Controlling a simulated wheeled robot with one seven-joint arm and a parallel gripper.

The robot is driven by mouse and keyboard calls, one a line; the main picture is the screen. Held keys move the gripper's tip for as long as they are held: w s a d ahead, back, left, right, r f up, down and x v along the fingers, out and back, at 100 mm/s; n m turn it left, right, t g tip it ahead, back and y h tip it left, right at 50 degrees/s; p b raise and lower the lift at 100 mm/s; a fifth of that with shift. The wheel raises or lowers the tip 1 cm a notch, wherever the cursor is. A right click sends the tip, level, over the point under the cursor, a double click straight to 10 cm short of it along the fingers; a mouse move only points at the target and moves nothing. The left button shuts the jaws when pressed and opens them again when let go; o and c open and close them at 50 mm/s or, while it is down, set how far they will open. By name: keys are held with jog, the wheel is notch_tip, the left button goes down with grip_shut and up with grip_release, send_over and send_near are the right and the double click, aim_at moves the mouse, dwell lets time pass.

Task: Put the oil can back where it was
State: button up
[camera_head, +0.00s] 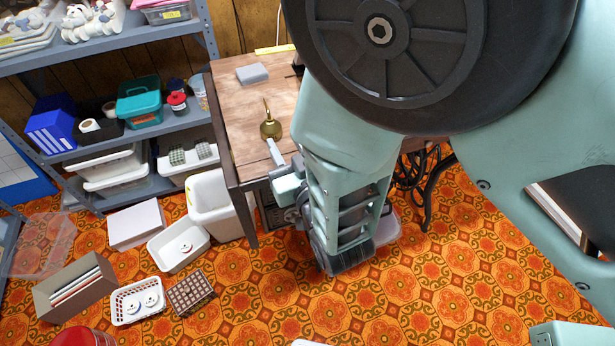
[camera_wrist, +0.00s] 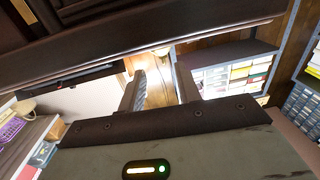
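The brass oil can (camera_head: 270,128), with a round base and a thin upright spout, is upright at the wooden sewing table (camera_head: 241,118) in the head view. My gripper (camera_head: 274,150) is just in front of it, with a grey finger pointing at its base. I cannot tell whether they touch. In the wrist view, the two fingers of my gripper (camera_wrist: 160,78) stand apart, with no oil can visible between them. My arm hides much of the table's right side.
A grey box (camera_head: 252,73) lies at the table's back. A grey shelf (camera_head: 140,138) with bins stands to the left. White bins (camera_head: 178,246) and baskets cover the floor left of the table. A dark beam-like edge (camera_wrist: 150,45) crosses above the fingers in the wrist view.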

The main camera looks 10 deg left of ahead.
jog(key=v, duration=1)
jog(key=s+d+r+g+h, duration=0.2)
jog(key=d+r+g+h, duration=0.1)
jog(key=d+g, duration=0.2)
jog(key=s+d+r+g+h, duration=0.3)
jog(key=d+g, duration=0.1)
jog(key=d, duration=0.4)
jog(key=s+d+r+g+h, duration=0.3)
jog(key=d+g+h, duration=0.1)
jog(key=d, duration=0.3)
jog(key=shift+d+r+g, duration=0.25)
jog(key=shift+r+g, duration=0.15)
jog(key=shift+g, duration=0.4)
